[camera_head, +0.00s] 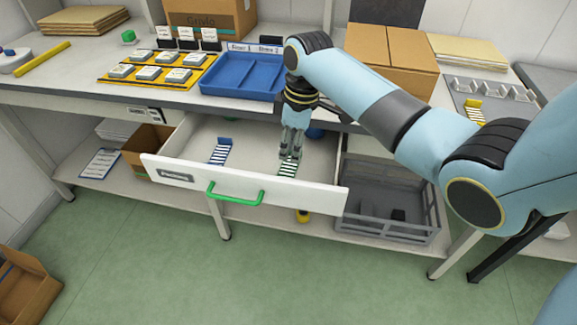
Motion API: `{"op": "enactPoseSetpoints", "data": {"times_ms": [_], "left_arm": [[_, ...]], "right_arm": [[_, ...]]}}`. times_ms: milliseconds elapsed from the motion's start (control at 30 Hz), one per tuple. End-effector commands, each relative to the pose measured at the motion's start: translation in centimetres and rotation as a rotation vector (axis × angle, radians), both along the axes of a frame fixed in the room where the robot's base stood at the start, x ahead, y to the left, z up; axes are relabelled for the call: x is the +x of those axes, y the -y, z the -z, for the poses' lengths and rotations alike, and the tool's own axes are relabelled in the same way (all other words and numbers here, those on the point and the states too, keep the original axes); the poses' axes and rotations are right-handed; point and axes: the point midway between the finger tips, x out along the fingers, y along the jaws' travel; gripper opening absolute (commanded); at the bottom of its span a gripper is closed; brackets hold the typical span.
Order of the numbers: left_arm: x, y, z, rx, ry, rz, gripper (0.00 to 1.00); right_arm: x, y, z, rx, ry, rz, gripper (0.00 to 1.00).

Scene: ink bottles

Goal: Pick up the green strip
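The green strip (287,169) lies in the open white drawer (240,187), right of its middle, with white and green bars showing. My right gripper (290,154) points down into the drawer, its fingertips at the far end of the green strip and covering that end. I cannot tell whether the fingers are shut on the strip or just above it. A similar blue strip (220,152) lies in the drawer to the left. My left gripper is out of view.
The drawer has a green handle (235,197). A blue tray (242,76), a yellow rack (157,73) with white-topped items and cardboard boxes (392,60) stand on the bench above. A grey crate (390,200) is on the lower shelf, right of the drawer.

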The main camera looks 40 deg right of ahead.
Motion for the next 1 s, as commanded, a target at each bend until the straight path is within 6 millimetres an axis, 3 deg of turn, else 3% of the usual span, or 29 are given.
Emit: {"op": "enactPoseSetpoints", "data": {"times_ms": [100,367,600,933,1000], "left_arm": [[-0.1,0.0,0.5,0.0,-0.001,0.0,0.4],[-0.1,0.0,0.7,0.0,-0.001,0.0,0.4],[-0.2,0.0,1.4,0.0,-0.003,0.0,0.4],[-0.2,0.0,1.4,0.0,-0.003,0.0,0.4],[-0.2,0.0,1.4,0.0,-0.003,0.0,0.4]], "right_arm": [[0.1,-0.3,2.3,0.001,-0.002,0.001,0.2],[0.4,-0.6,4.6,0.001,-0.001,0.001,0.2],[0.8,-1.3,8.3,0.0,0.0,0.001,0.2],[0.9,-1.4,9.0,-0.001,0.001,0.001,0.2],[0.9,-1.4,9.0,-0.001,0.001,0.001,0.11]]}}
